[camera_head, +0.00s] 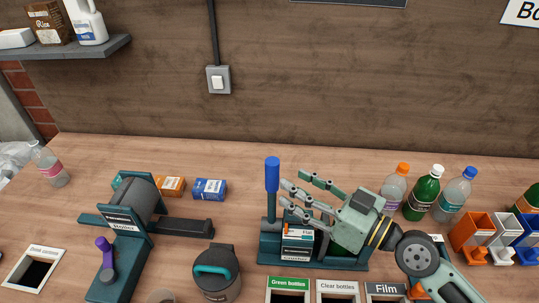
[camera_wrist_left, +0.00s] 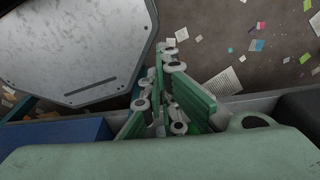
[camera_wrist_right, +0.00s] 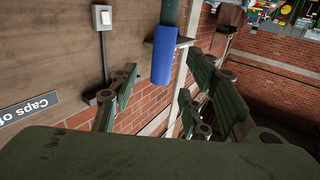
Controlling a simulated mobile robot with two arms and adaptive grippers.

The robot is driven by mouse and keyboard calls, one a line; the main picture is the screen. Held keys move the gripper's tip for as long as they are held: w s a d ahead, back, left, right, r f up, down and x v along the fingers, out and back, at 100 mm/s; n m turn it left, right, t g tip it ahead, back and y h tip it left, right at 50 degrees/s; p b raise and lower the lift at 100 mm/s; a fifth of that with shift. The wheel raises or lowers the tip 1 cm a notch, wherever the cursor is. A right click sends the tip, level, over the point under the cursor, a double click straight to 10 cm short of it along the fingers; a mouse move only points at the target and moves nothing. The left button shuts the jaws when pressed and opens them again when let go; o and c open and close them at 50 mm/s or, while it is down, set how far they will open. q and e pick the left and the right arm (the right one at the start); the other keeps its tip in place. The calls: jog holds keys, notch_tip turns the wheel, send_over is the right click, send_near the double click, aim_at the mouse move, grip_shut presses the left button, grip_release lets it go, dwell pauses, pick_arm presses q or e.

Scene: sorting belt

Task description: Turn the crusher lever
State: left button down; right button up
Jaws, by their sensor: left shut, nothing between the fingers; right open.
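The crusher (camera_head: 267,250) is a dark teal frame on the wooden table, right of centre in the head view. Its lever (camera_head: 272,176) stands upright with a blue grip on top. A white-labelled box part sits at the crusher's front. My right gripper (camera_head: 294,180) is open, just right of the blue grip, fingers pointing left toward it. In the right wrist view the blue grip (camera_wrist_right: 163,56) shows between the two open fingers; contact cannot be told. My left gripper (camera_wrist_left: 172,58) shows only in the left wrist view, shut and empty, away from the lever.
Several bottles (camera_head: 428,193) stand right of my right arm, beside coloured bins (camera_head: 470,232). Left are a roller device (camera_head: 125,225) with a purple-handled crank, a lidded jar (camera_head: 215,275) and small boxes (camera_head: 209,189). Labelled table slots (camera_head: 288,284) lie in front of the crusher.

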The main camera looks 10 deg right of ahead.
aim_at(278, 174)
jog(key=p+x, duration=0.1)
jog(key=x, duration=0.1)
jog(key=p+x, duration=0.1)
jog(key=x, duration=0.1)
jog(key=p+x, duration=0.2)
jog(key=shift+s+a+r, duration=0.15)
jog(key=shift+a+r, duration=0.05)
jog(key=shift+r, duration=0.1)
jog(key=shift+w+a+f, duration=0.25)
jog(key=shift+w+a, duration=0.2)
jog(key=shift+w, duration=0.2)
jog(key=shift+s, duration=0.1)
jog(key=c, duration=0.7)
pick_arm(q)
jog(key=shift+s+r, duration=0.4)
jog(key=shift+r, duration=0.35)
jog(key=shift+s+r, duration=0.4)
jog(key=shift+r, duration=0.3)
jog(key=shift+s+r, duration=0.4)
jog(key=shift+r, duration=0.35)
pick_arm(e)
grip_shut()
